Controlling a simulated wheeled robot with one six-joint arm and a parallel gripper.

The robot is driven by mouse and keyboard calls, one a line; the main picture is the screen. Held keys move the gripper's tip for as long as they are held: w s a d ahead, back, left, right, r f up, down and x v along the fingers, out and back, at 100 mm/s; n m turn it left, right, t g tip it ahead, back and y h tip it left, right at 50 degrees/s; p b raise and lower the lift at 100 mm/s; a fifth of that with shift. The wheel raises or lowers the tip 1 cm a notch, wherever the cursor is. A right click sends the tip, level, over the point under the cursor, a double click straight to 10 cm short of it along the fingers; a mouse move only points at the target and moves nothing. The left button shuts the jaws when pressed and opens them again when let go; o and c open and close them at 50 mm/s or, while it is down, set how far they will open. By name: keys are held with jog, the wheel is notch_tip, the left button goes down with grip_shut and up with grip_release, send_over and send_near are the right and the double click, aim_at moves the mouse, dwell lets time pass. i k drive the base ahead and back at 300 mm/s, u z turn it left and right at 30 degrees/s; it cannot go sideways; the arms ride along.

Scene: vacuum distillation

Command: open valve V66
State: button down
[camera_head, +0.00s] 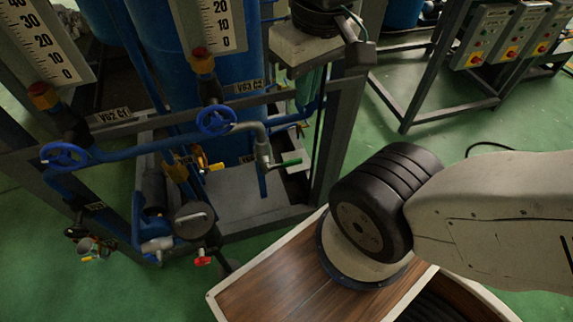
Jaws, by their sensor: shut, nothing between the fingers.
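No label reading V66 can be made out, so I cannot tell which valve it is. Several valves show on the blue pipe rig: a left blue handwheel (65,157), a right blue handwheel (215,121), a green lever (286,163), a yellow-handled valve (211,166) and a red-handled valve (203,259). A small label (95,207) at the lower left is too small to read. My gripper is out of view; only links of my arm show at the right, apart from the valves in the picture.
Blue columns (228,75) with white scales stand in a dark metal frame (343,120). Labels VG2 C1 (113,116) and VG3 C2 (249,87) show. Control boxes (487,35) stand at the back right.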

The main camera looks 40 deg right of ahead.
aim_at(296, 161)
jog(key=u, duration=2.1)
jog(key=k, duration=2.55)
jog(key=z, duration=1.5)
